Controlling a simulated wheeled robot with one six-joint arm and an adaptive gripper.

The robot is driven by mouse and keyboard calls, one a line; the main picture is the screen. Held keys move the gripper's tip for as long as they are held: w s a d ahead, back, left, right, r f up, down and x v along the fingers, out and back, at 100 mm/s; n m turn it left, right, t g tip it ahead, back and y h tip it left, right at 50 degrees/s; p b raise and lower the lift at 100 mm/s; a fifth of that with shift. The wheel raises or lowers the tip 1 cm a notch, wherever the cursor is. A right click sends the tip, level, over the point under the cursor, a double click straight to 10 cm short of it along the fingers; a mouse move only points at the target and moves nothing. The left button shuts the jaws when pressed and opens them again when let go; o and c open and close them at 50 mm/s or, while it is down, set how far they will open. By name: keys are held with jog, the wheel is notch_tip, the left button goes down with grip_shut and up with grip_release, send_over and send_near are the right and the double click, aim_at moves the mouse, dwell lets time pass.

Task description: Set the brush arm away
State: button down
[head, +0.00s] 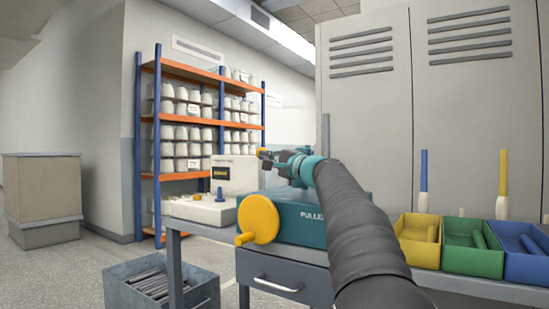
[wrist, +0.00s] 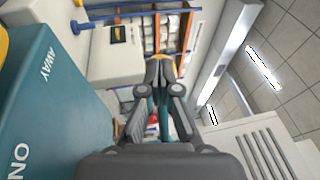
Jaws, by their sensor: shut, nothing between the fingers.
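A teal box (head: 290,215) lettered PULLER stands on the workbench, with a yellow disc (head: 259,219) and small knob on its front left. The teal box shows at left in the wrist view (wrist: 45,100), lettered AWAY and ON. I cannot make out which part is the brush arm; it may be hidden. My gripper (head: 264,154) is shut and empty, above the teal box in the head view and in front of the white machine.
A white machine (head: 238,176) with a dark display and blue knob (head: 221,194) stands left of the teal box. Yellow (head: 419,252), green (head: 472,262) and blue (head: 525,268) bins sit at right. Grey lockers (head: 365,110) rise behind. A metal crate (head: 130,291) stands below left.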

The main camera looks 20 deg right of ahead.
jog(key=shift+w+a+r, duration=0.2)
jog(key=shift+a+r, duration=0.05)
jog(key=shift+a, duration=0.05)
dwell(0.4)
jog(key=s+f+b, duration=0.2)
jog(key=s+f, duration=0.1)
jog(key=s, duration=1.1)
jog(key=shift+d, duration=0.15)
